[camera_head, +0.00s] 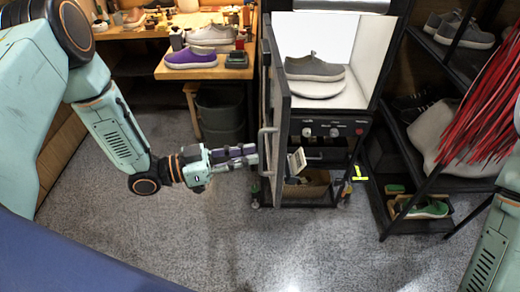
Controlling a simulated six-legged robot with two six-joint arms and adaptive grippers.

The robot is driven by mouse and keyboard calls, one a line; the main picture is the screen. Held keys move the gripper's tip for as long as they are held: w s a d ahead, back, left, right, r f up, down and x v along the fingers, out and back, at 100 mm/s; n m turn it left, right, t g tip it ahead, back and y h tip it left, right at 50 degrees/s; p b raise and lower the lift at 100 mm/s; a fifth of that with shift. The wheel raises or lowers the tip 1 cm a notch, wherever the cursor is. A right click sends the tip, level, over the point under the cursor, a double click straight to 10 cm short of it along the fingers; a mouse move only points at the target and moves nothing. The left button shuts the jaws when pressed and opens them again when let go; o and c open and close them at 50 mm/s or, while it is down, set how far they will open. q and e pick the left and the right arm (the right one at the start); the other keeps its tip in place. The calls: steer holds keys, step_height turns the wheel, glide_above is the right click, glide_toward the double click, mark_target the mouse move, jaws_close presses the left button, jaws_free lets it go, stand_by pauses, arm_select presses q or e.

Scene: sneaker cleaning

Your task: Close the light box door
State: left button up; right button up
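The light box (370,38) is a dark-framed cabinet with a bright white inside. A grey sneaker (315,67) sits on a round white turntable (318,90) in it. The light box door (283,108) stands open at the left side of the box, swung out toward me and seen almost edge-on. Its bar handle (262,140) is on the door's outer, left-facing side. My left gripper (256,154) reaches in from the left, pointing right, with its fingertips close beside the handle. I cannot tell whether they touch it or how far apart they are. My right gripper is out of view.
A control panel (333,131) with knobs is below the box opening. An open cardboard box (310,186) sits on the lower shelf. A wooden bench (175,68) with shoes stands at back left, a bin (222,112) below it. A shoe rack (400,160) stands right. The carpet in front is clear.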

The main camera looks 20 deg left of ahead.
mark_target(260, 171)
arm_select(q)
steer(key=x, duration=0.3)
steer(key=shift+w+d+r, duration=0.1)
steer(key=shift+d, duration=0.15)
steer(key=shift+w+d, duration=0.3)
steer(key=shift+s+a, duration=0.2)
steer(key=shift+a, duration=0.05)
jaws_close()
steer(key=shift+w+d, duration=0.15)
steer(key=shift+d, duration=0.05)
steer(key=shift+a, duration=0.2)
